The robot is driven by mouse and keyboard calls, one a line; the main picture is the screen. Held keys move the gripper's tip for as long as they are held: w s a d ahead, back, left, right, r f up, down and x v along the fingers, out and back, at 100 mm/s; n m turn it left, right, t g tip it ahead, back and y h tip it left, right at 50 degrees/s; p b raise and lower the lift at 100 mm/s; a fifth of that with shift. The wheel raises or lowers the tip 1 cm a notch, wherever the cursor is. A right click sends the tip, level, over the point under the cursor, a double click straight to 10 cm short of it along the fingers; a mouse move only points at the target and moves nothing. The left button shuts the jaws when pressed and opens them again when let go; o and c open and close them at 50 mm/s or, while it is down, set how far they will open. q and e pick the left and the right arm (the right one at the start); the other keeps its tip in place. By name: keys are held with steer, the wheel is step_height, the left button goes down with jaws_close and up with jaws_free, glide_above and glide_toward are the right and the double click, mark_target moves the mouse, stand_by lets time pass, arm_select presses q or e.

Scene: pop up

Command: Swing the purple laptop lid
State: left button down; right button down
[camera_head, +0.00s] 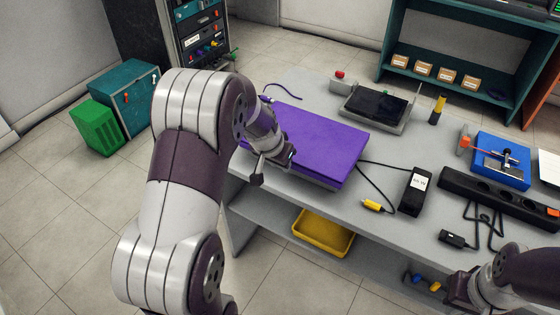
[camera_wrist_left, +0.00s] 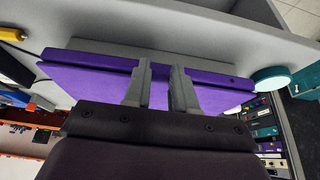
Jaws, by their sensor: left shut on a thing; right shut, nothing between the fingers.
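The purple laptop (camera_head: 318,140) lies on the grey table, its broad purple lid facing up and looking closed or nearly so. My left gripper (camera_head: 268,170) is at the laptop's front left edge. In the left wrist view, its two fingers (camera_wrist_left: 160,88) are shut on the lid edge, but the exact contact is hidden. My right gripper (camera_head: 455,290) is shut and empty at the lower right, partly cut off by the frame.
A black tablet-like device (camera_head: 376,104) stands behind the laptop. A black adapter (camera_head: 415,190) with a cable and yellow plug (camera_head: 373,205) lies to its right, beside a power strip (camera_head: 500,197) and blue box (camera_head: 501,160). A yellow bin (camera_head: 323,233) sits on the lower shelf.

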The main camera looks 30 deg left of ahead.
arm_select(q)
steer(key=shift+s+d+f, duration=0.1)
steer(key=shift+s+f, duration=0.35)
steer(key=shift+f, duration=0.2)
steer(key=c, duration=1.1)
jaws_free()
steer(key=shift+c, duration=0.2)
steer(key=shift+o, duration=1.1)
steer(key=shift+w, duration=0.1)
steer(key=shift+w+a, duration=0.1)
steer(key=shift+a, duration=0.1)
steer(key=shift+r, duration=0.3)
steer(key=p+v, duration=0.2)
steer(key=v, duration=1)
steer(key=shift+r, duration=0.15)
steer(key=shift+a, duration=0.1)
